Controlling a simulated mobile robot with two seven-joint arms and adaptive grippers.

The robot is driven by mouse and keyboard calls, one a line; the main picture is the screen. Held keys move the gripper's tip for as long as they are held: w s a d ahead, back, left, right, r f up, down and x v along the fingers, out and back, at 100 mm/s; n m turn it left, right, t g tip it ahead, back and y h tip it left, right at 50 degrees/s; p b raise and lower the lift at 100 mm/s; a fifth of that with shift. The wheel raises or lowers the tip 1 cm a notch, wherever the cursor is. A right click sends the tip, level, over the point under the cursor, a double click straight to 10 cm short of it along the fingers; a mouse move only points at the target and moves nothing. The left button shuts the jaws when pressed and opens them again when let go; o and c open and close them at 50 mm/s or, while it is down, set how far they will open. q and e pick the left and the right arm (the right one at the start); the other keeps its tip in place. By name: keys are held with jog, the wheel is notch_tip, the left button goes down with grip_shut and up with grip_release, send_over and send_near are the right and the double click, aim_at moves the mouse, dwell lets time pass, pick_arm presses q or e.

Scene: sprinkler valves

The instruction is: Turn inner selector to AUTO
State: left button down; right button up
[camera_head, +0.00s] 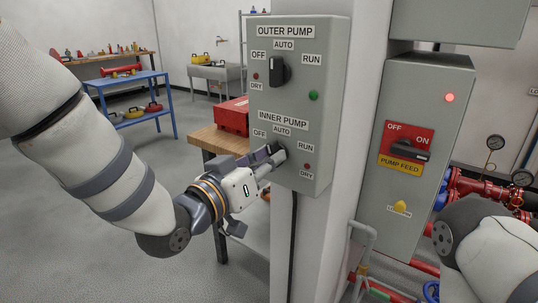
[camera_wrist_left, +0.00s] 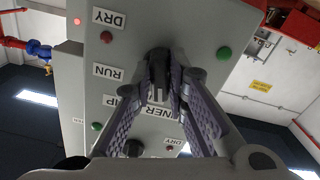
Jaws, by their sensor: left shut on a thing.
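The grey pump control box (camera_head: 322,130) is fixed to a pillar, with OUTER PUMP above and INNER PUMP below. The inner selector is a dark knob under the AUTO label, mostly hidden by my left gripper (camera_head: 274,156) in the head view. In the left wrist view, the inner selector (camera_wrist_left: 158,62) sits between the two fingers of my left gripper (camera_wrist_left: 163,88), which are shut on it. I cannot tell which label it points to. The outer selector (camera_head: 279,70) is a black knob, upright toward AUTO. My right gripper is out of view.
A red DRY lamp (camera_head: 307,166) is beside the inner selector. The pump feed box (camera_head: 428,150), with an OFF/ON switch and lit red lamp, stands at right. A wooden table (camera_head: 211,138) with a red toolbox (camera_head: 232,116) is behind my left gripper. Open floor lies left.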

pick_arm(q)
jog(key=shift+r+m, duration=0.1)
jog(key=shift+m, duration=0.8)
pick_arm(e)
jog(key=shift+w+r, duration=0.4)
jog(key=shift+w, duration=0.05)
pick_arm(q)
jog(key=shift+m+p, duration=0.45)
jog(key=shift+m, duration=0.75)
jog(key=c, duration=1.5)
grip_release()
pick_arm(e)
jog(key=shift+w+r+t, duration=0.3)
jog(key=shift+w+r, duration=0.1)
